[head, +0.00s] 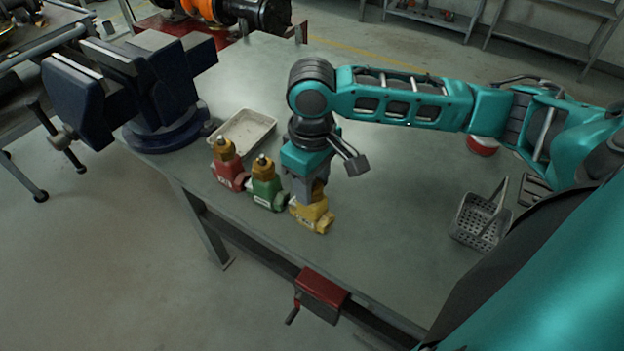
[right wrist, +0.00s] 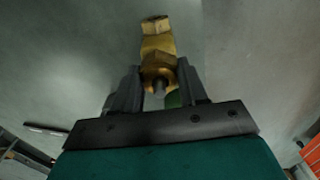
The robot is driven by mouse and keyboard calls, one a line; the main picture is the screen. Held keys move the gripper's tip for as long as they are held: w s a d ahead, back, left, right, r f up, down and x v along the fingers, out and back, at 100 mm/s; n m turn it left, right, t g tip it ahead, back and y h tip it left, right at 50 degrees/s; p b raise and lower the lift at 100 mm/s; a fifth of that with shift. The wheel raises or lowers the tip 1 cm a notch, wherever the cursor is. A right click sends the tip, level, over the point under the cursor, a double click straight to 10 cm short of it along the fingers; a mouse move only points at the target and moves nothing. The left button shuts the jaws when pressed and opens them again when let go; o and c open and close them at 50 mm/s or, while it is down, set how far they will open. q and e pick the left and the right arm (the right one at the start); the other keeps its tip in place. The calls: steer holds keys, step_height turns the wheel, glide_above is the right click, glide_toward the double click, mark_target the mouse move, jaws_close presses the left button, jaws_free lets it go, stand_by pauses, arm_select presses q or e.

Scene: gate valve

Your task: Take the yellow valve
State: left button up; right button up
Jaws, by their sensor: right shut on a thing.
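The yellow valve (head: 313,215) stands on the grey workbench at the right end of a row of valves, near the front edge. My right gripper (head: 308,190) points down over it and is shut on its upper part, which the gripper hides in the head view. In the right wrist view, the brassy valve top (right wrist: 158,75) sits between the two fingers of my right gripper (right wrist: 155,92). A green valve (head: 266,188) stands just left of the yellow one, and a red valve (head: 229,168) stands further left. My left gripper is not in view.
The workbench (head: 400,230) is clear to the right of the valves. A pale tray (head: 243,132) lies behind them. A blue vise (head: 150,90) stands at the left. A grey basket (head: 478,220) and a red-and-white container (head: 483,146) are at the right.

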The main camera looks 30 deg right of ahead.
steer(key=c, duration=0.4)
steer(key=shift+r+p, duration=0.3)
steer(key=shift+r, duration=0.35)
stand_by(0.6)
steer(key=shift+r, duration=3.65)
